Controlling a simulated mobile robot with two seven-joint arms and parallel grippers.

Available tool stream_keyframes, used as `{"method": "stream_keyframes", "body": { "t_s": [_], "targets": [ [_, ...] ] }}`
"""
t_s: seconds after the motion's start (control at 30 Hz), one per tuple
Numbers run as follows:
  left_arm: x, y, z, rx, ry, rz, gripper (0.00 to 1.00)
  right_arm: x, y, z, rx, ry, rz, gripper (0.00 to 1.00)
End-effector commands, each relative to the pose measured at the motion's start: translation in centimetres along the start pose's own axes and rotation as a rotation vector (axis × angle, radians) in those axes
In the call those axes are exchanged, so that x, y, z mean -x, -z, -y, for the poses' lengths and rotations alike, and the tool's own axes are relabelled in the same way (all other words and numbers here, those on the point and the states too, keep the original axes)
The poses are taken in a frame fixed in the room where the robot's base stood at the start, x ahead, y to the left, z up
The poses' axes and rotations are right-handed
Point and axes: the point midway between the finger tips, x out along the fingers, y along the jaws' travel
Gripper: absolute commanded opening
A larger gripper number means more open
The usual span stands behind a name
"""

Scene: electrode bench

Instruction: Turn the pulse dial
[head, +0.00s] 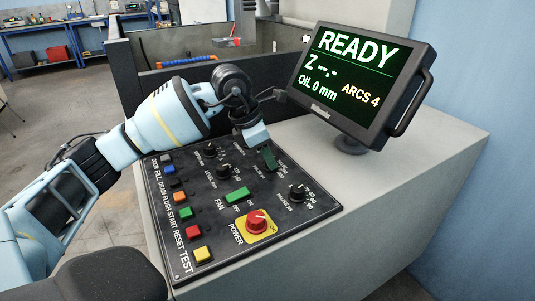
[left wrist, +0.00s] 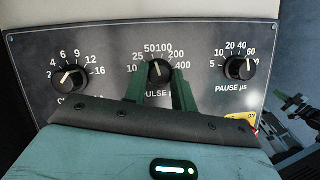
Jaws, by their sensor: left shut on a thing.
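The black pulse dial (left wrist: 159,71) sits in the middle of the left wrist view, under a scale running from 10 up to 400. Its white pointer line points up, near the 50 mark. My left gripper (left wrist: 159,82) has its two green fingers on either side of this dial and is shut on it. In the head view my left gripper (head: 268,160) reaches down onto the black control panel (head: 190,238), and it hides the pulse dial there.
The pause dial (left wrist: 240,68) is to the right and another dial (left wrist: 71,77) to the left. Coloured push buttons, a green fan switch (head: 237,194) and a red power knob (head: 257,221) share the panel. A monitor (head: 360,80) showing READY stands behind.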

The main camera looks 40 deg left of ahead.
Motion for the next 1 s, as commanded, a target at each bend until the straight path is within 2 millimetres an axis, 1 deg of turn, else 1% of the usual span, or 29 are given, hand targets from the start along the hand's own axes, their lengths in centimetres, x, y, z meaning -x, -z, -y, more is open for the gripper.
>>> {"method": "stream_keyframes", "body": {
  "t_s": [0.17, 0.2, 0.33, 0.37, 0.67, 0.77, 1.0],
  "targets": [
    [0.0, 0.0, 0.0, 0.001, 0.000, -0.001, 0.03, -0.1, 0.2, 0.0, 0.000, 0.000, -0.004, 0.00],
    [0.0, 0.0, 0.0, 0.001, 0.000, -0.001, 0.29, -0.1, 0.2, 0.0, 0.001, -0.001, -0.005, 0.00],
    [0.0, 0.0, 0.0, 0.001, 0.000, -0.001, 0.46, -0.1, 0.2, -0.1, 0.001, -0.001, -0.005, 0.00],
    [0.0, 0.0, 0.0, 0.001, 0.000, -0.001, 0.48, -0.1, 0.2, -0.1, 0.001, -0.001, -0.005, 0.00],
    [0.2, 0.0, 0.0, 0.001, -0.001, 0.000, 0.48, -0.1, 0.2, -0.1, 0.001, -0.001, -0.005, 0.00],
    [1.1, 0.0, -0.1, 0.002, -0.003, 0.002, 0.48, -0.1, 0.2, -0.1, 0.001, -0.001, -0.005, 0.00],
    [5.0, -0.1, -0.1, 0.001, -0.004, 0.003, 0.48, -0.1, 0.3, 0.0, 0.001, -0.001, -0.006, 0.00]
  ]
}}
